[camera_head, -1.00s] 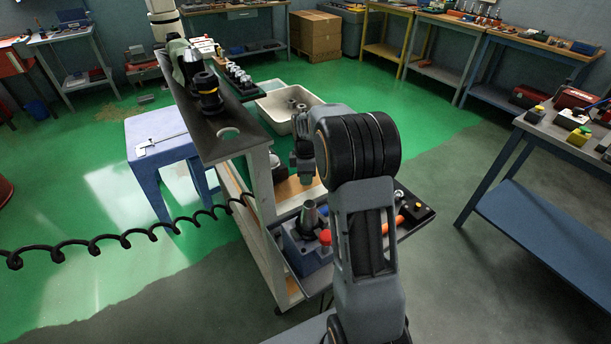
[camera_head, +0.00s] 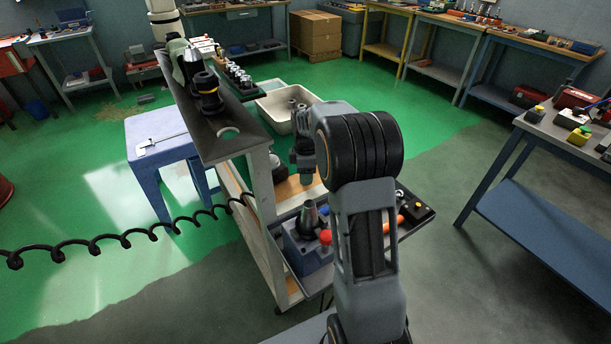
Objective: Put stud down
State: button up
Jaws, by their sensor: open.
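My gripper (camera_head: 304,170) hangs down over the cart, left of my forearm, above the light wooden lower shelf (camera_head: 292,188). Its jaws are open, but the fingertips are small and partly hidden in this view. I cannot pick out the stud with certainty. Small grey metal parts (camera_head: 298,105) sit in the white bin (camera_head: 272,112) behind my gripper.
The cart's raised dark shelf (camera_head: 208,135) carries a black tool holder (camera_head: 208,95) and a row of metal holders (camera_head: 238,76). A red-capped part (camera_head: 325,238) and an orange-handled item (camera_head: 399,221) lie near my arm. A blue stool (camera_head: 150,155) stands left.

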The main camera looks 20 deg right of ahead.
notch_tip(320, 180, up, 11)
dwell(0.4)
dwell(0.4)
